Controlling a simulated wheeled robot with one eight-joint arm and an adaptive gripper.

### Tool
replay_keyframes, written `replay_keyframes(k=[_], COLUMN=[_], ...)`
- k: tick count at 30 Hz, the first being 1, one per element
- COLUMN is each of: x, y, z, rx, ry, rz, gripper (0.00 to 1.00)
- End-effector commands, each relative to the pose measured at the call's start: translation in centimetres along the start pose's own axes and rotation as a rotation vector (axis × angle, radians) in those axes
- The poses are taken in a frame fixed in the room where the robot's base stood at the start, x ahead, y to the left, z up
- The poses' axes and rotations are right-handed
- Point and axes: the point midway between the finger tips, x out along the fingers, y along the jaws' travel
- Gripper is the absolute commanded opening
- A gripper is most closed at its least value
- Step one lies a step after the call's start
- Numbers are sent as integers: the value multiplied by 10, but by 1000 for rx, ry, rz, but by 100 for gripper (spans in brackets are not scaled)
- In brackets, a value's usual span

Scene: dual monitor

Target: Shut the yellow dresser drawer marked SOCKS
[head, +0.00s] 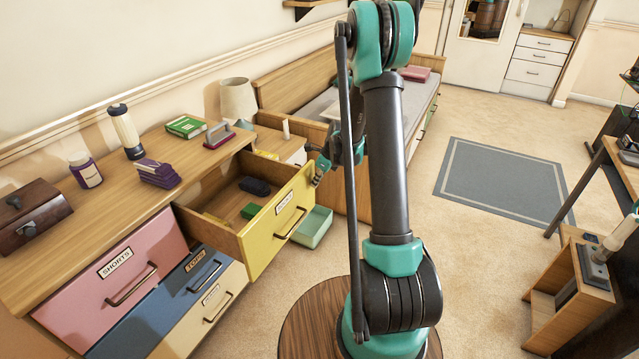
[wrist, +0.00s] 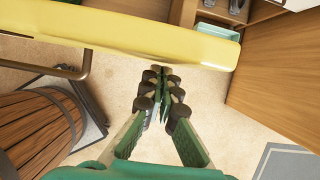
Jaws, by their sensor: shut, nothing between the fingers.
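The yellow drawer (head: 268,240) is pulled well out of the dresser (head: 112,232). Its front carries a small white label (head: 286,203), too small to read surely, and a brown bar handle (head: 291,223). A dark item (head: 254,186) and a green item (head: 249,211) lie inside. My gripper (head: 319,172) is shut and empty by the right end of the drawer front. In the wrist view the closed fingertips (wrist: 164,72) lie just outside the yellow front (wrist: 135,33); I cannot tell whether they touch it. The handle (wrist: 70,72) is left of them.
A pink SHORTS drawer (head: 113,278), a blue drawer (head: 157,312) and a tan drawer (head: 197,319) look shut. A pale green bin (head: 314,228) stands on the floor beyond the yellow drawer. A bed (head: 300,75) is behind.

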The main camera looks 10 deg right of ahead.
Motion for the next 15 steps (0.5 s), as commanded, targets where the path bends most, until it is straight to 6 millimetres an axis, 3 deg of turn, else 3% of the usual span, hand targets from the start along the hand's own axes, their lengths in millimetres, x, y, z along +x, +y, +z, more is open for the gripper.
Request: replay_keyframes(k=[10,15], x=[1,7], y=[0,0], z=[3,18], rx=[-1,-3], ry=[0,-1], rz=[0,0], gripper=[0,0])
